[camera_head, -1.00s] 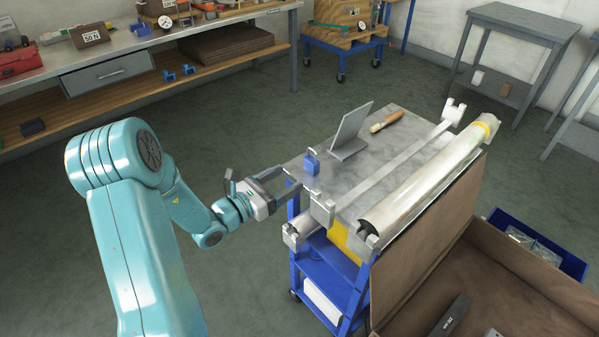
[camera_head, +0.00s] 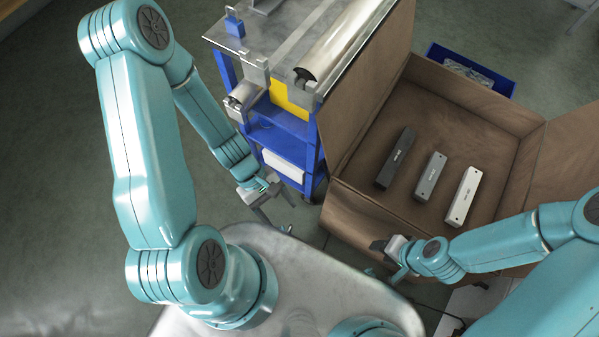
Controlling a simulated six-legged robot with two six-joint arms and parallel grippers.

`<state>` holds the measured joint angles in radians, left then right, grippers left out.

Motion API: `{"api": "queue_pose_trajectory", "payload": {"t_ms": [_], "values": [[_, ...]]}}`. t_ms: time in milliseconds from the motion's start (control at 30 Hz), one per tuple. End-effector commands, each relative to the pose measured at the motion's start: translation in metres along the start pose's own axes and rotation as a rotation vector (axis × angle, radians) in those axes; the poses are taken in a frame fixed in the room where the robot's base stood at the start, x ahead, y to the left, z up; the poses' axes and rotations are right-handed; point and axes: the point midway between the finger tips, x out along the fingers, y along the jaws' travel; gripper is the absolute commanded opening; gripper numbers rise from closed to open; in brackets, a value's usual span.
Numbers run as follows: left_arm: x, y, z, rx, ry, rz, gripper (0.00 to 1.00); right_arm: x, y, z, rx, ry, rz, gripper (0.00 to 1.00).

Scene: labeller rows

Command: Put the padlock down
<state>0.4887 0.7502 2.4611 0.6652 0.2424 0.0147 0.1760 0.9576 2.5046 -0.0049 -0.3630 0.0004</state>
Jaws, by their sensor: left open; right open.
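The blue padlock (camera_head: 235,24) stands on the grey top of the blue cart (camera_head: 216,36), close to its left corner, at the top of the view. My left gripper (camera_head: 277,222) is open and empty, low beside the cart and well away from the padlock. My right gripper (camera_head: 372,258) is open near the front left of the cardboard box. Its fingers are small in the view and I see nothing between them.
The open cardboard box (camera_head: 440,130) holds a black bar (camera_head: 396,158), a grey bar (camera_head: 430,177) and a white bar (camera_head: 461,196). A large roll (camera_head: 340,45) lies on the cart. A blue bin (camera_head: 470,68) stands behind the box.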

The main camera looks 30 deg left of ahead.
Motion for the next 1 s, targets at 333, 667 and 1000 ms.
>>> {"api": "queue_pose_trajectory", "payload": {"t_ms": [333,667,1000], "values": [[0.057,0.042,-0.004,0.966,0.322,-0.094,0.69,0.0,0.0,0.0,0.0,0.0,0.0,0.43],[0.056,0.046,-0.002,1.001,0.333,-0.082,0.69,-0.002,-0.001,0.0,0.0,0.0,0.0,0.43],[0.018,0.051,0.025,0.999,0.333,-0.082,0.69,-0.047,-0.017,0.001,0.0,0.001,0.0,0.43]]}}
